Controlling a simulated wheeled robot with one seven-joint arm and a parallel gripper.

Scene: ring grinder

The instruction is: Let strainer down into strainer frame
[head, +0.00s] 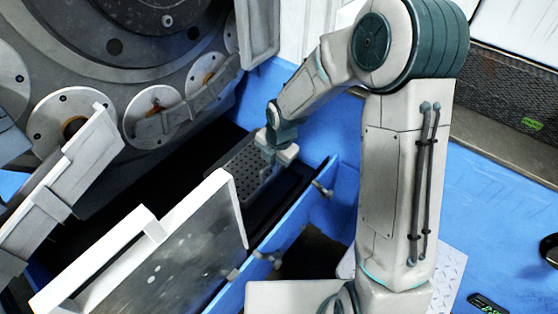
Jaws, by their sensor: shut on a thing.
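The strainer (239,175) is a grey plate with rows of small round holes, seen at the dark opening of the blue trough. My gripper (273,163) is at the strainer's right edge, shut on it, with the fingertips partly hidden. The strainer frame (293,199) seems to be the blue-walled trough with a black inside. The strainer looks tilted and lies within the outline of the opening. I cannot tell whether it touches the frame, as its lower edge blends into the dark.
A large round grinder head (120,60) with several ringed ports stands at the left. An open lid with a white edge (145,250) stands in front of the trough. Small latches (322,188) line the trough's near wall. Blue floor (480,235) lies at the right.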

